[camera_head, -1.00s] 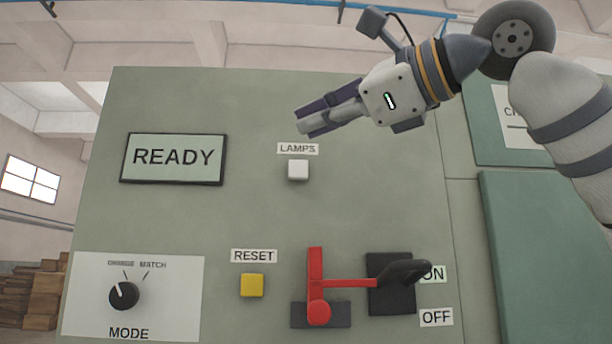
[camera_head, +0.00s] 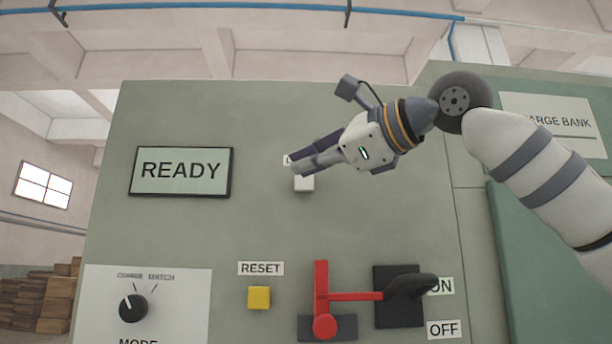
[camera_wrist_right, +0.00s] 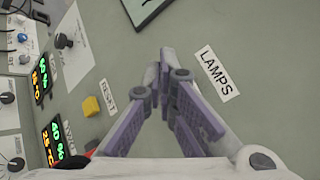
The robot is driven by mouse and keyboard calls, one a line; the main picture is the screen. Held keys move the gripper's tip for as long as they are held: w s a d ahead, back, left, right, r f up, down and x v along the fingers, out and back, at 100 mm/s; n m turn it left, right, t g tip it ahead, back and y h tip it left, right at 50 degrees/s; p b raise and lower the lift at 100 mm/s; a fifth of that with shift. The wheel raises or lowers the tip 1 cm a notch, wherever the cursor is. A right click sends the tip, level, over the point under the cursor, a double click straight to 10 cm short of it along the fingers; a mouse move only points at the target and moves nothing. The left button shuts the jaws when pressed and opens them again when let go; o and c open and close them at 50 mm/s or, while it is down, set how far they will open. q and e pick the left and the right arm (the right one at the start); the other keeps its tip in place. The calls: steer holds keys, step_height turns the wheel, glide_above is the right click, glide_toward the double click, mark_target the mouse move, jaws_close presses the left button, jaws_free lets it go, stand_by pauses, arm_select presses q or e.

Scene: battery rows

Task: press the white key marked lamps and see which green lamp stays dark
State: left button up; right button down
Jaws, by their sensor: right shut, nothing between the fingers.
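The white key (camera_head: 304,184) sits on the grey-green panel (camera_head: 250,215), partly covered by my right gripper. Its LAMPS label is mostly hidden behind the fingers in the head view but reads clearly in the wrist view (camera_wrist_right: 217,73). My right gripper (camera_head: 297,163) is shut and empty, its fingertips over the label and the key's upper edge in the head view. In the wrist view the shut fingers (camera_wrist_right: 165,62) point at the panel, and I cannot make out the key there. Whether the tips touch it, I cannot tell. No green lamps show. My left gripper is out of view.
A READY screen (camera_head: 180,171) is left of the key. Below are a yellow RESET key (camera_head: 259,297), a MODE knob (camera_head: 133,308), a red bar (camera_head: 321,290) and a black-handled ON/OFF switch (camera_head: 398,310). Lit readouts (camera_wrist_right: 55,140) show in the wrist view.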

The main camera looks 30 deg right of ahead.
mark_target(304, 182)
steer(key=shift+w+d, duration=0.3)
steer(key=shift+w, duration=0.2)
steer(key=shift+w+d, duration=0.25)
steer(key=shift+w, duration=0.2)
stand_by(0.7)
steer(key=shift+w+d, duration=0.2)
steer(key=shift+w, duration=0.2)
steer(key=shift+w+d, duration=0.25)
steer(key=shift+w, duration=0.1)
stand_by(0.9)
steer(key=shift+s+a+f, duration=0.1)
steer(key=shift+s+a, duration=0.3)
steer(key=shift+s, duration=0.3)
